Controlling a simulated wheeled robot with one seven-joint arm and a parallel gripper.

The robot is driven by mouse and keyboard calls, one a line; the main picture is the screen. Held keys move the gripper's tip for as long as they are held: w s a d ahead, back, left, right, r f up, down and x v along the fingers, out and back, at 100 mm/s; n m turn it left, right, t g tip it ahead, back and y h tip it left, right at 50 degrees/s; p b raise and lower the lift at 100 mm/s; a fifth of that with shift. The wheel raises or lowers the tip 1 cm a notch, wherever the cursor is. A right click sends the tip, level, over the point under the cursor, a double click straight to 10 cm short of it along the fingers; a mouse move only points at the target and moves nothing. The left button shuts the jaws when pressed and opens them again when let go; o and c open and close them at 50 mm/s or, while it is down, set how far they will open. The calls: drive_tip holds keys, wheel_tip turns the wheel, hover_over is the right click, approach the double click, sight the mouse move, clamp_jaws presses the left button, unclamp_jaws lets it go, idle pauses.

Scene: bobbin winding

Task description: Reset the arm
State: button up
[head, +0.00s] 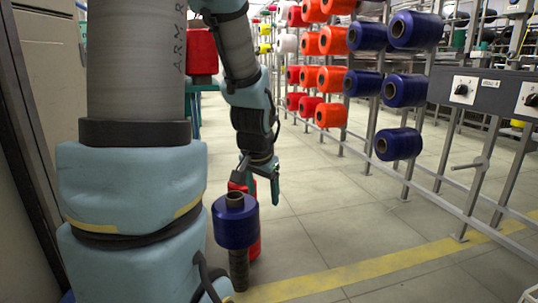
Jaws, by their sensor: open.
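My arm reaches down through the left half of the head view. My gripper (259,174) points downward near the middle, with its fingers apart. Below it and nearer to the camera, a blue bobbin (236,225) sits upright on a dark tube. A red bobbin (254,240) shows partly behind the blue one. I see nothing between the fingers, but the blue bobbin and the arm hide part of that area, so I cannot tell whether the gripper touches the red bobbin.
A metal rack with several blue (398,144), orange (331,115) and red bobbins stands on the right. A grey control panel (485,89) with knobs is at the far right. A yellow floor line (380,262) crosses open tiled floor. A cabinet (50,70) stands at left.

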drive_tip(key=s+a+f+n+g+p, duration=0.1)
drive_tip(key=s+a+n+g, duration=0.15)
drive_tip(key=s, duration=0.25)
drive_tip(key=s+a+f+n+g, duration=0.1)
drive_tip(key=s+a+n, duration=0.2)
drive_tip(key=s, duration=0.2)
wheel_tip(320, 180, up, 38)
drive_tip(key=w+p, duration=0.1)
drive_tip(key=p, duration=3.6)
drive_tip(key=shift+d+y, duration=0.2)
drive_tip(key=shift+y, duration=0.1)
drive_tip(key=shift+w+t, duration=0.1)
drive_tip(key=shift+t, duration=0.15)
